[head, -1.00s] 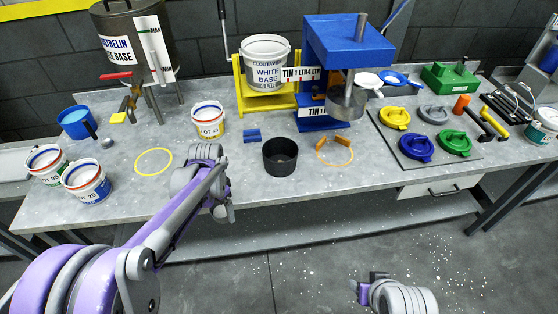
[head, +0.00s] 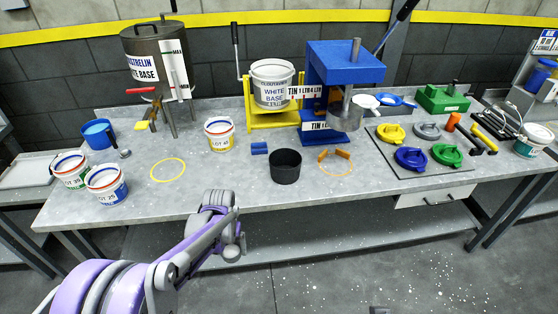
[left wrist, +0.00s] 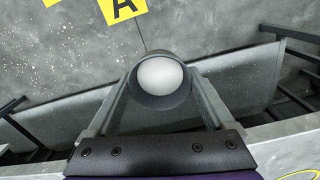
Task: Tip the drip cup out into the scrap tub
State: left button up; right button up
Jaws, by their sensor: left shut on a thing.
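A dark grey round cup (left wrist: 137,88) with white inside shows in the left wrist view, between the fingers of my left gripper (left wrist: 161,92), which is shut on it. In the head view my left gripper (head: 232,248) is in front of the bench's front edge, and I cannot make out the cup there. A black open tub (head: 285,170), which looks like the scrap tub, stands on the bench, behind and to the right of the left gripper. Only a small dark piece, perhaps of my right gripper (head: 379,310), shows at the bottom edge.
The grey bench (head: 230,178) holds lidded-style LOT pails (head: 219,136) at left and centre, a blue press (head: 345,75), and a mat (head: 385,148) with several coloured lids. A yellow ring (head: 168,172) marks clear bench left of the tub. Floor in front is open.

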aim_at(285, 164)
jog(key=u, duration=1.85)
jog(key=k+l+u, duration=0.1)
jog(key=l+u, duration=0.15)
jog(key=l, duration=0.6)
jog(key=k+l, duration=0.15)
jog(key=l, duration=0.65)
jog(key=k, duration=0.05)
